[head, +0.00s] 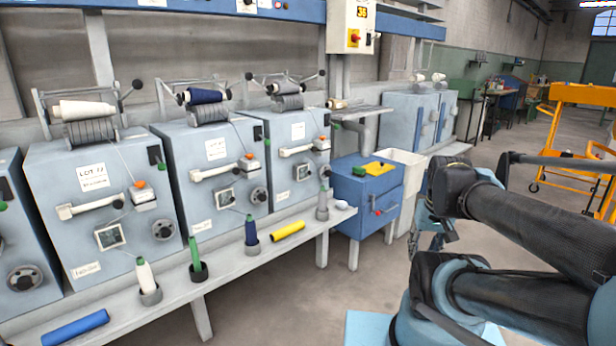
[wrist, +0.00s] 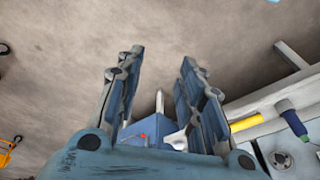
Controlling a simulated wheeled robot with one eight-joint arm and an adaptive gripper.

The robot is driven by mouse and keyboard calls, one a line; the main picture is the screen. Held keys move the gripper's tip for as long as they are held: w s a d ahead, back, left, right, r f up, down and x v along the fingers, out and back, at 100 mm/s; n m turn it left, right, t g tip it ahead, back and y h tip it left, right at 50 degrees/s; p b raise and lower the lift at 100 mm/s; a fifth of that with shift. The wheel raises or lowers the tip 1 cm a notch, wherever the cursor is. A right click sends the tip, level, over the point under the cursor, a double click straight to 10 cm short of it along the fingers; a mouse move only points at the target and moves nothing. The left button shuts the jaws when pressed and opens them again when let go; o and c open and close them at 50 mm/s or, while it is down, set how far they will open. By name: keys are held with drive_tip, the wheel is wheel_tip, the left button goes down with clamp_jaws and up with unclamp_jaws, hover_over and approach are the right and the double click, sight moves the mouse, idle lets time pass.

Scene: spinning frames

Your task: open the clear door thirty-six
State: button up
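A light-coloured box marked with an orange 36 (head: 351,26) is mounted on the post at the upper middle of the head view, with a red and yellow switch on its front. I cannot make out a clear door at this distance. My gripper (wrist: 158,95) is open in the wrist view, its two fingers apart with nothing between them. In the head view my arm fills the lower right, and I cannot make out the fingertips clearly.
Several grey-blue winding machines (head: 214,168) line the wall behind a long shelf (head: 190,291) with bobbins and tubes. A blue drawer cabinet (head: 364,200) stands below the numbered box. An orange trolley (head: 576,95) is at the right. The floor between is clear.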

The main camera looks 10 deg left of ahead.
drive_tip(key=w+a+r+m+t+y, duration=0.1)
drive_tip(key=w+a+r+m+y, duration=0.2)
drive_tip(key=w+a, duration=0.5)
drive_tip(key=w+a+r+m+y, duration=0.1)
drive_tip(key=w+a+m+y, duration=0.3)
drive_tip(key=w, duration=0.8)
drive_tip(key=w+a+r+m+t+y, duration=0.1)
drive_tip(key=w+a+r+m+y, duration=0.1)
drive_tip(key=w+a+m, duration=0.6)
drive_tip(key=m+t+y, duration=0.4)
drive_tip(key=m+y, duration=0.3)
drive_tip(key=m, duration=0.3)
approach(305, 174)
drive_tip(key=r+x, duration=0.1)
drive_tip(key=x, duration=0.5)
drive_tip(key=shift+w, duration=0.35)
clamp_jaws()
